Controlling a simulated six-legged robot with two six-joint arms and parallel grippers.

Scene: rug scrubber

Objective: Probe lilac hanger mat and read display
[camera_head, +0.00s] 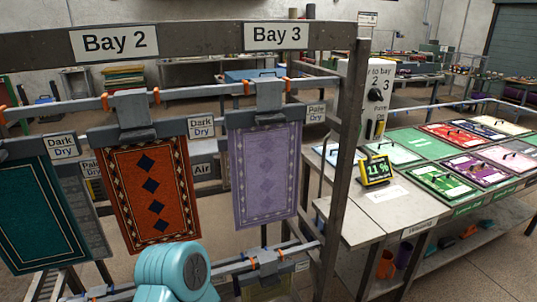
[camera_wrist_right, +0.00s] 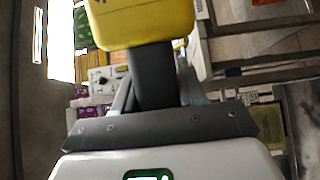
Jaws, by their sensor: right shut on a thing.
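The lilac mat (camera_head: 264,172) hangs upright from a clamp hanger (camera_head: 270,97) under the Bay 3 sign, with Dark Dry and Pale Dry labels beside its top. A small yellow-framed display (camera_head: 377,170) stands on the bench to the right; its green figures look like 11 %, with smaller text I cannot read. In the right wrist view, my right gripper (camera_wrist_right: 152,75) is shut on a yellow thing (camera_wrist_right: 140,22), partly cut off by the top edge. Its far end and any contact with the mat are hidden. My left gripper is not in view.
An orange mat (camera_head: 150,190) and a teal mat (camera_head: 42,215) hang left of the lilac one. A metal post (camera_head: 345,150) stands between the rack and the bench (camera_head: 390,215). A dial box (camera_head: 377,100) and several coloured panels stand or lie beyond. My teal arm part fills the lower middle.

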